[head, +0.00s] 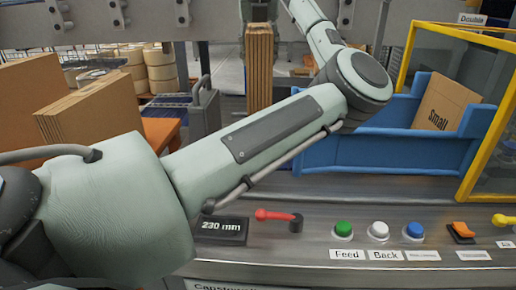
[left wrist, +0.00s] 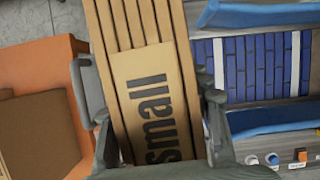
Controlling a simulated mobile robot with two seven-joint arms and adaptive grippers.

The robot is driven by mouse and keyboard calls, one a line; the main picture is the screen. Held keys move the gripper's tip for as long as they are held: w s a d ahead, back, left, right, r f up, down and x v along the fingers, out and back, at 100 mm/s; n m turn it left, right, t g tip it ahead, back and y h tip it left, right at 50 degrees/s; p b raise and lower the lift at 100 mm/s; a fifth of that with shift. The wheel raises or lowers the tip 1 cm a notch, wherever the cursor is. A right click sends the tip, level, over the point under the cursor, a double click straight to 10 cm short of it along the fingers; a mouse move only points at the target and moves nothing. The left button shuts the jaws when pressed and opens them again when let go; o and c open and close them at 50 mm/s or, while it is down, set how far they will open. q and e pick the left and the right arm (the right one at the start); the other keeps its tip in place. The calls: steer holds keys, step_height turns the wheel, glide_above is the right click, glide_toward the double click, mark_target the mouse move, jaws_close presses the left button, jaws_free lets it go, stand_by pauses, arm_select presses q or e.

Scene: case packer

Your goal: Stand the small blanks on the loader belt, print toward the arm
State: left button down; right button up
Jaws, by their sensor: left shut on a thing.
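My left gripper (left wrist: 152,118) is shut on a stack of small brown cardboard blanks (left wrist: 150,80), one finger on each side. The outer face reads "Small" in the left wrist view. In the head view this held stack (head: 259,68) hangs upright, edge on, left of the blue loader trough (head: 385,155). The loader belt (left wrist: 265,65) shows as blue links between blue walls in the left wrist view, right of the stack. A small blank (head: 447,103) leans in the trough's right part, its "Small" print showing. My right gripper is in neither view.
Large brown blanks (head: 92,110) stand at the left by an orange table (head: 162,132). A yellow guard frame (head: 488,150) bounds the loader's right end. A front panel carries a red lever (head: 275,215), a green button (head: 343,229) and other controls. My left arm hides part of the trough.

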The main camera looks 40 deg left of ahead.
arm_select(q)
steer(key=shift+m, duration=0.5)
step_height(320, 180, down, 7)
steer(key=shift+f, duration=0.2)
step_height(320, 180, down, 3)
steer(key=shift+f, duration=0.1)
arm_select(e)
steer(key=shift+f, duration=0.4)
arm_select(q)
steer(key=shift+f, duration=0.1)
steer(key=c, duration=1.2)
jaws_free()
steer(key=o, duration=0.5)
steer(key=shift+c, duration=0.2)
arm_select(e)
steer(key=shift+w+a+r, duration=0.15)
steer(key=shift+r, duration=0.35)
